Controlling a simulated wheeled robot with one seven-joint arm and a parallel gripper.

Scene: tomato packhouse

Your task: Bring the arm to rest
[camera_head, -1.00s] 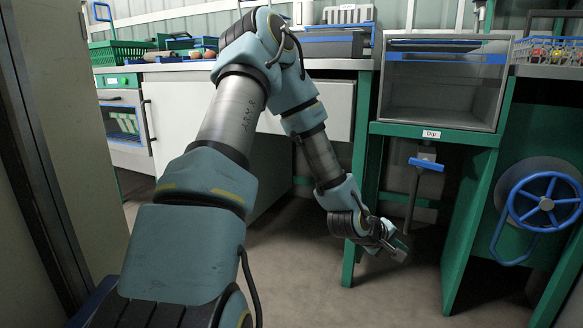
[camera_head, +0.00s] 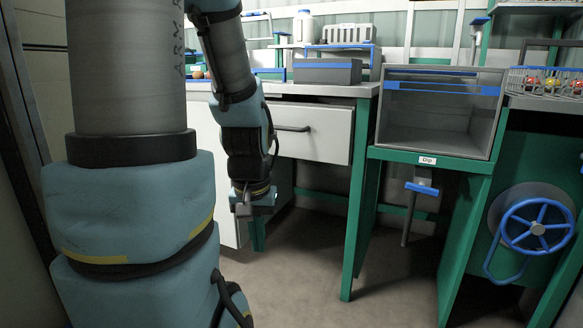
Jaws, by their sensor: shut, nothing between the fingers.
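My gripper (camera_head: 244,211) hangs at the end of my arm, pointing down, left of the middle of the picture. It is shut, with nothing seen between its fingers. It is in front of the white drawer cabinet, below the level of the drawer. My arm's large blue-grey links fill the left side of the picture and hide part of the counter.
A white drawer (camera_head: 305,130) with a dark handle is just right of my forearm. A clear-fronted box labelled Dip (camera_head: 428,160) stands on a green frame. A blue handwheel (camera_head: 538,229) is at right. A wire basket (camera_head: 545,82) holds red and yellow fruit. Floor is open at centre.

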